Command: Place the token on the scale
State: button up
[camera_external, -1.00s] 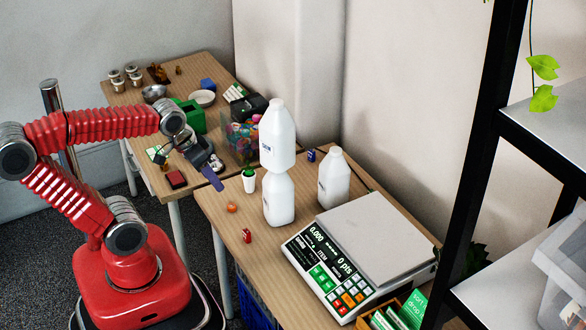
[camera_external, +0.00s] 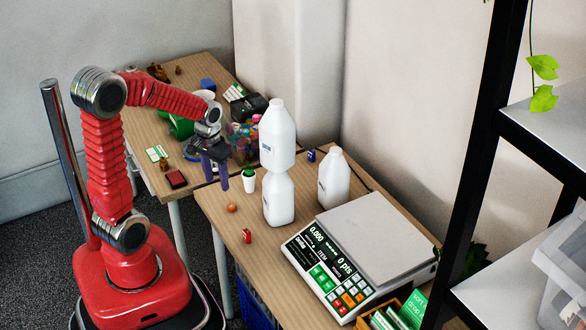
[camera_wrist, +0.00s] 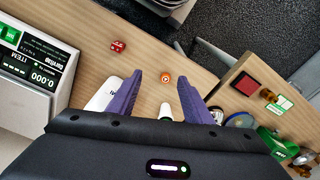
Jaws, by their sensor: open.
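The token looks to be the small orange disc (camera_external: 231,208) lying on the wooden table near its left edge. In the wrist view the disc (camera_wrist: 166,78) shows between my two purple fingers, some way beyond them. My gripper (camera_external: 215,172) is open and empty, pointing down above the left part of this table, higher than the disc; its fingers show spread in the wrist view (camera_wrist: 160,84). The scale (camera_external: 375,240) stands at the right with its grey plate bare and its display reading 0.000. Part of the scale (camera_wrist: 28,85) shows at the wrist view's left.
A red die (camera_external: 246,236) lies near the disc. A white cup with a green top (camera_external: 249,180) stands close to my gripper. A second table behind is cluttered.

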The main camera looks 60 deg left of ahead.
jog(key=w+a+f, duration=0.3)
jog(key=w+a, duration=0.1)
jog(key=shift+w+a, duration=0.4)
jog(key=shift+f, duration=0.1)
send_over(232, 205)
jog(key=shift+s+d+f, duration=0.1)
jog(key=shift+s+f, duration=0.1)
jog(key=shift+f, duration=1.9)
jog(key=shift+s+f, duration=0.15)
jog(key=shift+f, duration=1.95)
jog(key=shift+d+f, duration=0.1)
jog(key=shift+f, duration=1.75)
jog(key=shift+w+f, duration=0.15)
jog(key=shift+f, duration=0.6)
